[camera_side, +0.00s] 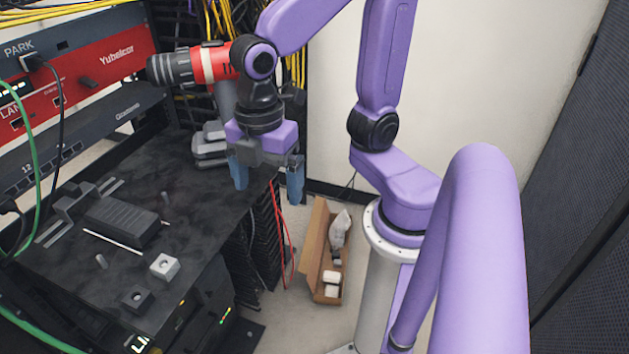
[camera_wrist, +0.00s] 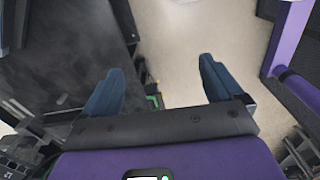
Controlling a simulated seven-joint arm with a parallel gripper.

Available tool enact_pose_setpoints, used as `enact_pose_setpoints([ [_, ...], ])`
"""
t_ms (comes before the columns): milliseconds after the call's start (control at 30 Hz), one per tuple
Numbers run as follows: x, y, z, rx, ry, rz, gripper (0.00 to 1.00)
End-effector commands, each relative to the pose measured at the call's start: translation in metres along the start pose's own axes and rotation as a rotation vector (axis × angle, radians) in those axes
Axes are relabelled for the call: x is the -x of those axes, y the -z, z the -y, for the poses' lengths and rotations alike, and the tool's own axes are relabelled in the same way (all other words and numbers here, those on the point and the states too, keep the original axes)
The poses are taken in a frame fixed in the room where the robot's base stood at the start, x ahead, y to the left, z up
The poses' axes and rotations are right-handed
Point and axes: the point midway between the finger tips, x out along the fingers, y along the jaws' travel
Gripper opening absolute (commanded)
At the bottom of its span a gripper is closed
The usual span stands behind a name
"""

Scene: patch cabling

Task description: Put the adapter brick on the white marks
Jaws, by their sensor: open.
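The adapter brick (camera_side: 122,221) looks like a dark grey ribbed block, lying flat on the black tabletop at left in the side view. A thin white line (camera_side: 112,242) runs along its near side. Paler grey strips (camera_side: 50,232) lie to its left, beside a grey bracket; I cannot tell whether they are also marks. My gripper (camera_side: 266,184) is open and empty, pointing down at the table's right edge, well right of the brick. In the wrist view its blue fingers (camera_wrist: 160,80) are wide apart over the table edge and floor. I cannot make out the brick there.
A white block (camera_side: 164,266) and a dark block (camera_side: 137,299) sit at the table's near edge, with short grey pegs around. The rack (camera_side: 90,60) with cables stands at left. Red cables (camera_side: 279,230) hang beside the table. An open cardboard box (camera_side: 313,250) is on the floor.

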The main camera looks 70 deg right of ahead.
Motion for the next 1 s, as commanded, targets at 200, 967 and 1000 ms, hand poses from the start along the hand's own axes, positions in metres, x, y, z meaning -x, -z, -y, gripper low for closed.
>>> enact_pose_setpoints([
  [200, -0.018, -0.039, 0.044, -0.304, -0.015, -0.015, 0.93],
  [967, -0.026, -0.054, 0.059, -0.441, -0.018, -0.022, 0.93],
  [1000, -0.026, -0.054, 0.059, -0.441, -0.018, -0.022, 0.93],
])
